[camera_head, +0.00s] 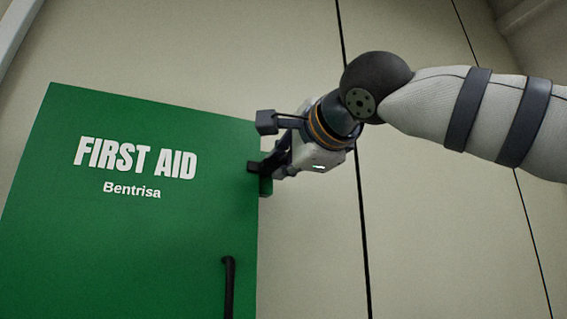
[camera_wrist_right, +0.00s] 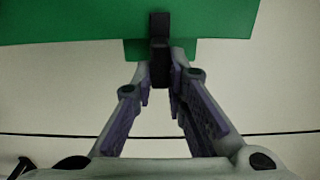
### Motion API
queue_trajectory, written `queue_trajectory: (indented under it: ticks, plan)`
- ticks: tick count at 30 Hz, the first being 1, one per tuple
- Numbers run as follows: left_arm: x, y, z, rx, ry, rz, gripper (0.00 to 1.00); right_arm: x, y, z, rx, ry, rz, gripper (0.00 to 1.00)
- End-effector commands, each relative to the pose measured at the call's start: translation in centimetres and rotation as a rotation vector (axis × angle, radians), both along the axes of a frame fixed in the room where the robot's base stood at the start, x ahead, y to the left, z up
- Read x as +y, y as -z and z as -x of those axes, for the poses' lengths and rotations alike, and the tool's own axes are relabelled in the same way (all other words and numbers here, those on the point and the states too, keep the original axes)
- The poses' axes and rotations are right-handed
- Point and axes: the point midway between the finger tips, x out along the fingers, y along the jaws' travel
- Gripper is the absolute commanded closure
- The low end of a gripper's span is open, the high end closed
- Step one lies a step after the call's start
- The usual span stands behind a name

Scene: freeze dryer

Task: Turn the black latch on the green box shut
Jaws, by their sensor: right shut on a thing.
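The green box (camera_head: 130,200) is mounted on the wall at the left and reads "FIRST AID" and "Bentrisa". Its green face also shows at the top of the right wrist view (camera_wrist_right: 60,20). The black latch (camera_wrist_right: 160,28) is at the box's edge, over a small green tab (camera_wrist_right: 133,50). My right gripper (camera_head: 263,146) is at the box's right edge. In the right wrist view its fingers (camera_wrist_right: 161,76) close on the latch from both sides. In the head view the gripper largely hides the latch. My left gripper is out of view.
A black bar handle (camera_head: 229,285) stands on the box front, below the gripper. The pale wall panels (camera_head: 430,250) have dark vertical seams. The wall right of the box is clear apart from my right arm.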

Motion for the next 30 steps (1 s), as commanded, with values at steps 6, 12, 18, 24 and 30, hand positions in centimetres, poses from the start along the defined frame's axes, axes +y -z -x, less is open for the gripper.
queue_trajectory:
  ticks: [6,12,18,24,30]
  plan:
    - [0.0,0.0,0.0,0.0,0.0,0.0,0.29,0.0,0.0,0.0,0.002,-0.001,-0.001,1.0]
    - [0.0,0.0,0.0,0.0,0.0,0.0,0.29,0.0,0.0,0.0,0.001,-0.001,-0.001,0.67]
    - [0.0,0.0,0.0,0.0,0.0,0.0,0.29,0.0,0.0,0.1,0.0,-0.001,0.0,0.67]
    - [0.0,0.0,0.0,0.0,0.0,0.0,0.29,-1.6,-0.2,3.6,-0.004,0.0,0.001,0.67]
    - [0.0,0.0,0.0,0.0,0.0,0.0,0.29,-3.6,-0.1,8.5,-0.003,-0.001,0.0,0.67]
